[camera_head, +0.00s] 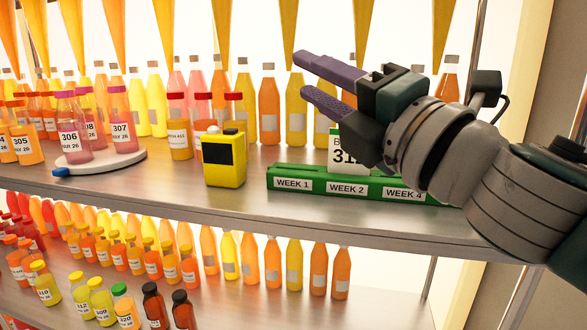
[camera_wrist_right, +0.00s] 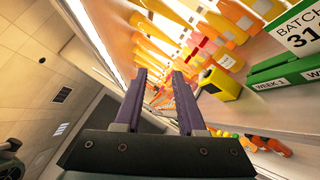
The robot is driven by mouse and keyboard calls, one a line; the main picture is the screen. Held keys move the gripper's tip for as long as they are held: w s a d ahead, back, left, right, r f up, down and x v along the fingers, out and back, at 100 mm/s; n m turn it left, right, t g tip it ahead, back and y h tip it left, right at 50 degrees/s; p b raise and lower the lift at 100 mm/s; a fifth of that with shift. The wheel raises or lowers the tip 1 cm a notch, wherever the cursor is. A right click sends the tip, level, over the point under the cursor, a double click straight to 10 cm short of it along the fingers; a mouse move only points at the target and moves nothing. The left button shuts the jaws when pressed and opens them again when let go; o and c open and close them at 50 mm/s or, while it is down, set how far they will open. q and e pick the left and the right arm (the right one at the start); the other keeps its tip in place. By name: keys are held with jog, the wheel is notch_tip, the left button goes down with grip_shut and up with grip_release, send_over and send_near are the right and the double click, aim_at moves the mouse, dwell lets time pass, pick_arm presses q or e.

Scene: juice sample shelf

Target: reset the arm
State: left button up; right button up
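My right arm comes in from the right in the head view. Its gripper (camera_head: 301,75) is in the air above the upper shelf, pointing left, in front of the bottle row. Its two purple fingers are apart with nothing between them. The right wrist view also shows the open gripper (camera_wrist_right: 160,73), with the shelf to its right. My left arm and gripper are not in view.
The upper shelf (camera_head: 120,188) holds a green week rack (camera_head: 312,172) with a batch card (camera_head: 342,152), partly hidden by my arm, a yellow device (camera_head: 224,160) and a white turntable (camera_head: 100,165) with bottles. The lower shelf (camera_head: 250,308) holds several bottles.

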jog(key=s+d+f+m+g+h, duration=0.1)
jog(key=s+d+f+m+h, duration=0.2)
jog(key=d+f+m+h, duration=0.55)
jog(key=s+d+f+m+g+h, duration=0.1)
jog(key=s+d+f+m+h, duration=0.35)
jog(key=m, duration=0.65)
jog(key=s+d+f+m+g, duration=0.1)
jog(key=s+f+m+g, duration=0.25)
jog(key=s, duration=0.35)
jog(key=s+d+f+m+g+y, duration=0.1)
jog(key=s+f+m+g, duration=0.1)
jog(key=s+f+g, duration=0.45)
jog(key=s+d+f+m+g, duration=0.1)
jog(key=s+f+m, duration=0.2)
jog(key=s, duration=0.6)
notch_tip(320, 180, up, 32)
jog(key=p, duration=3.1)
jog(key=shift+s+g+p, duration=0.3)
jog(key=shift+s+p, duration=0.05)
jog(key=shift+p, duration=0.05)
jog(key=shift+a, duration=0.1)
